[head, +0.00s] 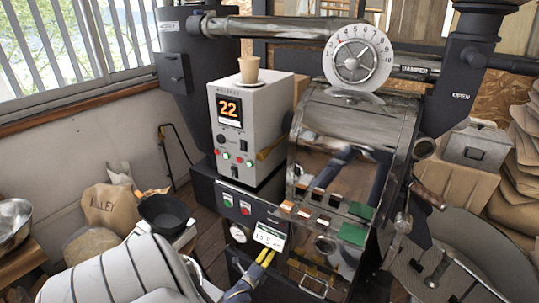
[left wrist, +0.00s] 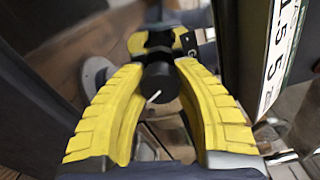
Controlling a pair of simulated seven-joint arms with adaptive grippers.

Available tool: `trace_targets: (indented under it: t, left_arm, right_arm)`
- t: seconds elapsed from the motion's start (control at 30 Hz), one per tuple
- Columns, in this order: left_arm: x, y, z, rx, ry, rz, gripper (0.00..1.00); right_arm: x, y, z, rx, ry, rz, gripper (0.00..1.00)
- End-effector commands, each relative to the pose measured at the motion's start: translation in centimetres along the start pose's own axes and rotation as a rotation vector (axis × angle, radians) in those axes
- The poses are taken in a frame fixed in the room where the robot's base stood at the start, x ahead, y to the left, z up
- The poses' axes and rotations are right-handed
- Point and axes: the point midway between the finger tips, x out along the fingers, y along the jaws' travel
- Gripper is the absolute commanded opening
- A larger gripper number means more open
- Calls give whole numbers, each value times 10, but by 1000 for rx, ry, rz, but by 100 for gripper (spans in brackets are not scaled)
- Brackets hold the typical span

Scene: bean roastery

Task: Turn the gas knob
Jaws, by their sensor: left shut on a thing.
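The gas knob (left wrist: 158,82) is a small black round knob with a white pointer line, in the middle of the left wrist view. My left gripper (left wrist: 158,62) has its yellow fingers closed on it from both sides. The pointer slants toward the lower left of that picture. In the head view my left gripper (head: 266,257) is low at the roaster's front, just below the white number card (head: 270,237). There the knob is hidden by the fingers. My right gripper is not in view.
A grey control box (head: 248,120) reading 22 bears a paper cup (head: 249,69). The roaster drum front (head: 345,150) and a row of small samples stand above my left gripper. A round cooling tray (head: 490,255) is at the right. A black bowl (head: 165,213) is at the left.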

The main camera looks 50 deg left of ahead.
Motion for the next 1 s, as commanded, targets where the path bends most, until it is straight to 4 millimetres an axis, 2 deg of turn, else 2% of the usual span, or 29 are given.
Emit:
trace_targets:
  t: [0.07, 0.1, 0.33, 0.67, 0.83, 1.0]
  left_arm:
    - [0, 1, 3, 1, -3, 1, 1]
    - [0, 0, 3, 1, -3, 1, 36]
    - [0, 0, 2, 0, -2, 0, 62]
    - [-4, 0, 1, -1, -1, 0, 62]
    - [-23, 0, 1, -1, -1, 0, 62]
    - [-54, 0, 1, -1, -1, 1, 62]
  right_arm:
    - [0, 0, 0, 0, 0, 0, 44]
    - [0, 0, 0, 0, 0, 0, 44]
    - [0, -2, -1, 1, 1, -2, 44]
    - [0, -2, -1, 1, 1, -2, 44]
    - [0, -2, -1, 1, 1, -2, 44]
    - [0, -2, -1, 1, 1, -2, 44]
